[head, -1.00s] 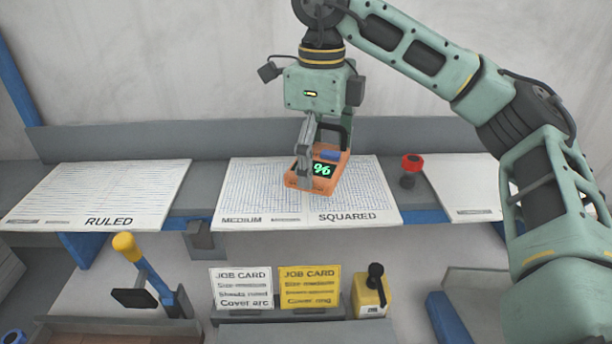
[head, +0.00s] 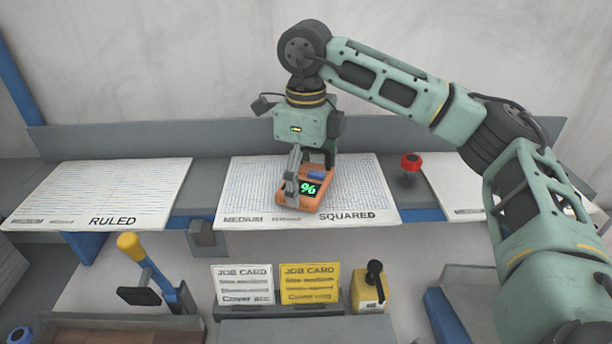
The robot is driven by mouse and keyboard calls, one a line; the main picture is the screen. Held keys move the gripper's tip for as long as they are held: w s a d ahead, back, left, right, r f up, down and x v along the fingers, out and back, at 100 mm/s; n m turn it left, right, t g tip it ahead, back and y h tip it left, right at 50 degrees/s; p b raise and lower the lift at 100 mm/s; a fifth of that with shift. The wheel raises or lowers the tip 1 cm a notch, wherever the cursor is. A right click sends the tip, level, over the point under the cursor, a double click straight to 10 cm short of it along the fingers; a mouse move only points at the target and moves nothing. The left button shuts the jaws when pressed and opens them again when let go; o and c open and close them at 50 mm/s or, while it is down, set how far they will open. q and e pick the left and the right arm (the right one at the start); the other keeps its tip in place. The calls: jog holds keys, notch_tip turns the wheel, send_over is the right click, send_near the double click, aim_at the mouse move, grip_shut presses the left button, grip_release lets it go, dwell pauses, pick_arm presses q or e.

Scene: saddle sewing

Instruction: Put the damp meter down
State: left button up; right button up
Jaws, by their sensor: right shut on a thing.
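The damp meter (head: 308,189) is an orange block with a dark screen showing a green percent sign and a blue part on top. It is over the middle of the squared paper stack (head: 370,195), low at the sheet; I cannot tell whether it touches the paper. My right gripper (head: 305,172) comes down from above and is shut on the damp meter, with one grey finger across its left side. The far finger is partly hidden behind the meter. My left gripper is not in view.
A ruled paper stack (head: 110,190) lies to the left. A red-topped item (head: 410,165) stands right of the squared stack, beside another pale stack (head: 455,185). Below are two job cards (head: 308,284), a yellow bottle (head: 369,292) and a yellow-knobbed lever (head: 131,246).

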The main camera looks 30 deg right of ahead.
aim_at(306, 179)
jog(key=o, duration=1)
jog(key=shift+o, duration=0.2)
notch_tip(306, 179, up, 12)
jog(key=shift+r, duration=0.15)
